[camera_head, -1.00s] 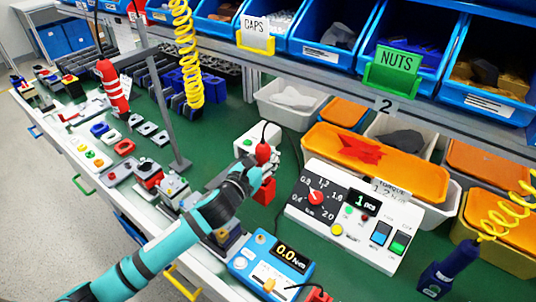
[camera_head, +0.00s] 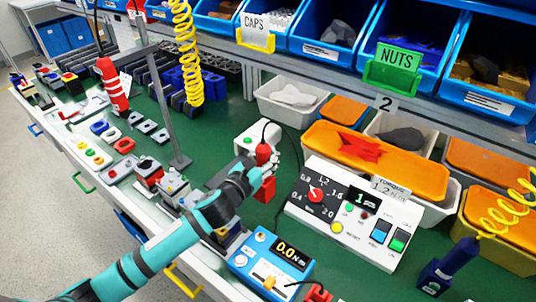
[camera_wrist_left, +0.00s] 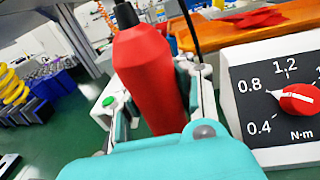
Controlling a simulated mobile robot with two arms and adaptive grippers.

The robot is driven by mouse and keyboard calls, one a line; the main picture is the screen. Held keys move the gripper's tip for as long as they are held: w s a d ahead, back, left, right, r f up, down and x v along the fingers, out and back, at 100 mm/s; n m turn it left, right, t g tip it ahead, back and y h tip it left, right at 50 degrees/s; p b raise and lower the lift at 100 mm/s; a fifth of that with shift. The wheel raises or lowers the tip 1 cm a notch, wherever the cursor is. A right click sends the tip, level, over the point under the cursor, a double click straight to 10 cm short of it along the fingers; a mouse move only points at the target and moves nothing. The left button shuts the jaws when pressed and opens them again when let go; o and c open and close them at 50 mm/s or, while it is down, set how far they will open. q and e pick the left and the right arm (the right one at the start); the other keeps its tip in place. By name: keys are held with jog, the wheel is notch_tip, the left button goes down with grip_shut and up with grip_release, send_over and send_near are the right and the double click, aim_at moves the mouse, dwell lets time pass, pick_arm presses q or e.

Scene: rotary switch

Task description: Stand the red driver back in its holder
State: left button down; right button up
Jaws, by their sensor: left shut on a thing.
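The red driver (camera_head: 263,154), with a black top and a cord, is in my left gripper (camera_head: 264,170) near the middle of the bench. In the left wrist view the driver (camera_wrist_left: 148,75) fills the space between the two fingers (camera_wrist_left: 160,100), which are shut on it. It looks close to upright there, with a slight tilt. A red block-like part (camera_head: 265,188) shows just below the gripper; I cannot tell whether it is the holder or part of the driver. The driver's lower end is hidden by the gripper. My right gripper is out of view.
A white torque controller (camera_head: 345,215) with a red dial stands right of the gripper. A white box (camera_head: 258,138) is behind it. A blue torque meter (camera_head: 270,262) is in front. Another red tool (camera_head: 113,85) hangs left; a blue driver (camera_head: 447,266) is at right.

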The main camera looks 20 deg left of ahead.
pick_arm(q)
jog(key=c, duration=2)
grip_release()
grip_shut()
jog(key=o, duration=0.9)
grip_release()
jog(key=shift+o, duration=0.2)
jog(key=shift+f, duration=0.15)
jog(key=v, duration=1.2)
jog(key=shift+s, duration=0.1)
